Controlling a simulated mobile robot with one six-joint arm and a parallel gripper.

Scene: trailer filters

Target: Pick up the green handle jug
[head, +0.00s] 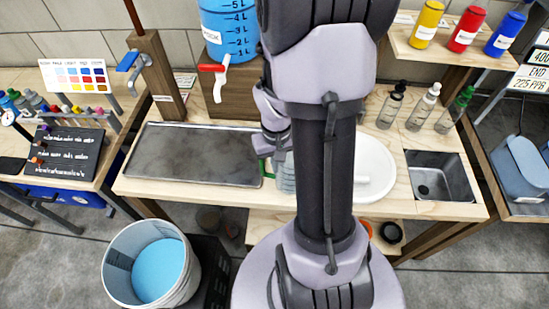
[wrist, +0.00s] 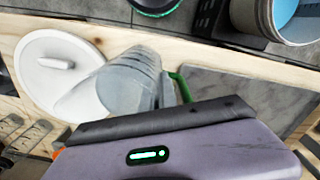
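The clear jug with the green handle stands on the light wood counter. In the head view a strip of the jug (head: 287,180) and part of its green handle (head: 264,170) show beside my arm, which hides the rest. In the wrist view the jug (wrist: 128,80) is just beyond my gripper, with its green handle (wrist: 181,88) on its right side. My gripper (head: 277,153) is low over the counter, close to the jug. In the wrist view its body (wrist: 165,122) covers the lower part, and its fingertips cannot be made out.
A white round lid (head: 374,168) lies right of the jug. A grey tray (head: 195,155) lies to the left. A blue water container (head: 229,28) with a red tap stands behind. Several pump bottles (head: 424,106) and a sink (head: 440,177) are at the right. A bucket (head: 120,260) stands on the floor.

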